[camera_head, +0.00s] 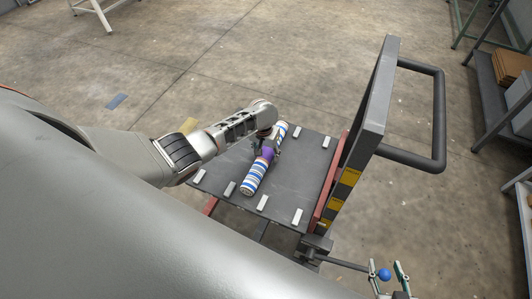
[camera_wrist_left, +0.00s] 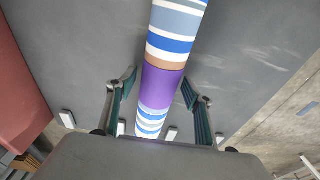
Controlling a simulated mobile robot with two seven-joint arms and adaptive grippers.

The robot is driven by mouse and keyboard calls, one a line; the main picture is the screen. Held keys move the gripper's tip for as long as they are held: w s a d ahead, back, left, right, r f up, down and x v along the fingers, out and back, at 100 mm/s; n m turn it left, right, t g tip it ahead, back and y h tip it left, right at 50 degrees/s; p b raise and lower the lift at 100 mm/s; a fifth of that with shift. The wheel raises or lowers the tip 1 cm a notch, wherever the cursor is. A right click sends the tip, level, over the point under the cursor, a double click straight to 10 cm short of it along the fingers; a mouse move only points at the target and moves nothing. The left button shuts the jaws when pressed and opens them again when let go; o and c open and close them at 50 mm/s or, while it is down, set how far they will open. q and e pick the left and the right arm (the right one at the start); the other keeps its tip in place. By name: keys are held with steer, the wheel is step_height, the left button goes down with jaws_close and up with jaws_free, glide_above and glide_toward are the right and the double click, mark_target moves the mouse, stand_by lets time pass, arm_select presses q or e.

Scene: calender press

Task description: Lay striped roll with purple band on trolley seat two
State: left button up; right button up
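The striped roll with the purple band (camera_head: 254,178) is blue and white and lies lengthwise across the trolley's dark bed (camera_head: 225,165). Its near end is between two small white blocks, in the middle gap of the near row. Whether it touches the bed is hard to tell. My left gripper (camera_head: 268,146) is over the roll's middle. In the left wrist view its fingers (camera_wrist_left: 160,95) straddle the purple band (camera_wrist_left: 160,87), with slim gaps showing beside it. My right gripper (camera_head: 388,275) is at the bottom right, fingers apart around a small blue ball (camera_head: 384,274), with gaps on both sides.
White blocks (camera_head: 263,202) line the near and far edges of the bed. The trolley's upright grey end panel (camera_head: 372,100) with a tube handle (camera_head: 438,120) rises at the right. A dark rod (camera_head: 340,262) runs towards my right gripper.

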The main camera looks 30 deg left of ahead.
mark_target(266, 152)
steer(key=shift+s+f, duration=0.1)
steer(key=shift+f, duration=0.1)
arm_select(q)
steer(key=shift+r, duration=0.1)
